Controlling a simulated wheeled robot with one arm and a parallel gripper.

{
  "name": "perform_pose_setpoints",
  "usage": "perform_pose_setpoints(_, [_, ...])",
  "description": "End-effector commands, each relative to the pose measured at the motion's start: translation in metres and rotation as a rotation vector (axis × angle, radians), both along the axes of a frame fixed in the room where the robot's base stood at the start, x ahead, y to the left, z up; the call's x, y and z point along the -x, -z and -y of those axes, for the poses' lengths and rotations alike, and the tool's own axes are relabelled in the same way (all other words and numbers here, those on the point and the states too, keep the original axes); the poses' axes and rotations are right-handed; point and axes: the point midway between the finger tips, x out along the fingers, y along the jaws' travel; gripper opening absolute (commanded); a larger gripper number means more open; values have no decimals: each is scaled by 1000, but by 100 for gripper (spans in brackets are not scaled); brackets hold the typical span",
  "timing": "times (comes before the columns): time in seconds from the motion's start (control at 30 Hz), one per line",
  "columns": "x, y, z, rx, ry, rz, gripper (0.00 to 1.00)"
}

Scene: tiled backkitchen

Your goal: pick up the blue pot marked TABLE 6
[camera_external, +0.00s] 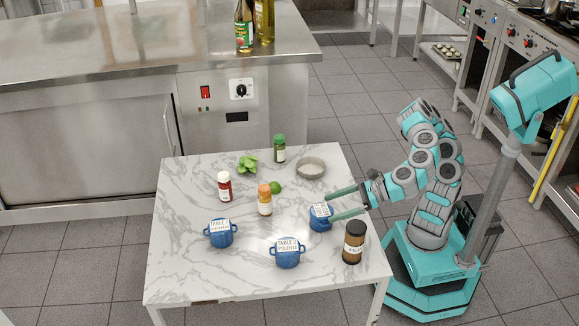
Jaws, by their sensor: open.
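Three blue pots with white labels on their lids stand on the marble table (180,277). The left pot (220,239) has a label starting with TABLE; its number is too small to read surely. The front pot (287,260) reads TABLE with an unclear number and what looks like POLENTA. The right pot (319,225) has a tilted label that I cannot read, so I cannot tell which pot is TABLE 6. My gripper (330,206) is open, reaching in from the right with its fingertips at the right pot. I cannot tell whether they touch it.
A dark brown jar (353,250) stands close in front of my gripper. The front left is clear.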

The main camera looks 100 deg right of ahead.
Motion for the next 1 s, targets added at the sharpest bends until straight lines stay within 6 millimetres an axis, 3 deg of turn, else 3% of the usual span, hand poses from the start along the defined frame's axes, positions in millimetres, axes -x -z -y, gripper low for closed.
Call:
perform_pose_setpoints(0.43, [-32, 15, 3, 2, 1, 0, 100])
perform_pose_setpoints(0.73, [-65, 29, 5, 1, 3, 0, 100])
perform_pose_setpoints(1.0, [-68, 29, 4, -2, -1, 1, 100])
